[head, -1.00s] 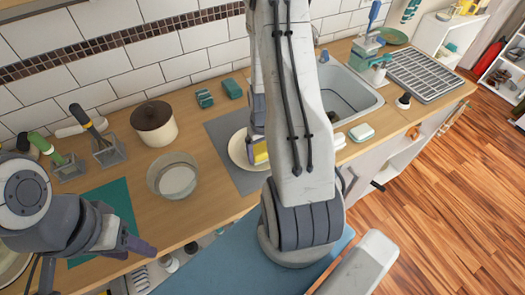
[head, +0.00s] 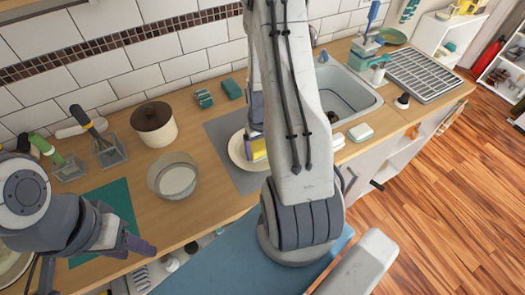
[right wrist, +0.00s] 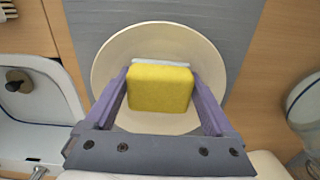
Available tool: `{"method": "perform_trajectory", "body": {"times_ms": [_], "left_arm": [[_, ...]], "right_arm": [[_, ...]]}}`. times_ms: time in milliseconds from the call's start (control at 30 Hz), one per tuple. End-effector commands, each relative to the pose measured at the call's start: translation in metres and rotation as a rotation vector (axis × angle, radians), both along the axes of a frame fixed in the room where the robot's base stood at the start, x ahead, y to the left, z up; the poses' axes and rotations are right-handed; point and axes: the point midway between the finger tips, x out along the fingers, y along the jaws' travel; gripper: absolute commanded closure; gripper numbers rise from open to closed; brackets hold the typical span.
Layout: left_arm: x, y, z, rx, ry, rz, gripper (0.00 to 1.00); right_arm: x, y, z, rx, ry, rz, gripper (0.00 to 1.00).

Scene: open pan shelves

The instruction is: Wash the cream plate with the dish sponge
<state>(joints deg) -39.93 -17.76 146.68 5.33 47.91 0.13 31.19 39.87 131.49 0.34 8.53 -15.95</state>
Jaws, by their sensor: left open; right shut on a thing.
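The cream plate (head: 239,153) lies on a grey mat (head: 222,133) on the counter, partly hidden by my right arm in the head view. In the right wrist view the plate (right wrist: 111,57) shows round and wide under the sponge. My right gripper (right wrist: 161,80) is shut on the yellow dish sponge (right wrist: 160,90), which has a pale layer along its far edge. The sponge is over the middle of the plate; I cannot tell whether it touches. The sponge also shows in the head view (head: 258,148). My left gripper (head: 142,249) is open and empty near the counter's front edge, away from the plate.
The sink (head: 352,92) and a drying rack (head: 427,75) are to the right. Two teal blocks (head: 204,98) lie behind the mat. Utensil holders (head: 107,150) stand at the left.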

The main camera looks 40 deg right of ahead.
Motion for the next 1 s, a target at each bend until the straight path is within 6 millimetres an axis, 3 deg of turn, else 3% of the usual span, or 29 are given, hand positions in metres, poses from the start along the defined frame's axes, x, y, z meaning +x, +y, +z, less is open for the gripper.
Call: {"method": "perform_trajectory", "body": {"times_ms": [1000], "left_arm": [[-0.0001,0.0000,-0.0045,0.000,0.000,0.000,0.50]], "right_arm": [[0.0003,-0.0001,-0.0057,0.000,-0.001,0.001,0.91]]}}
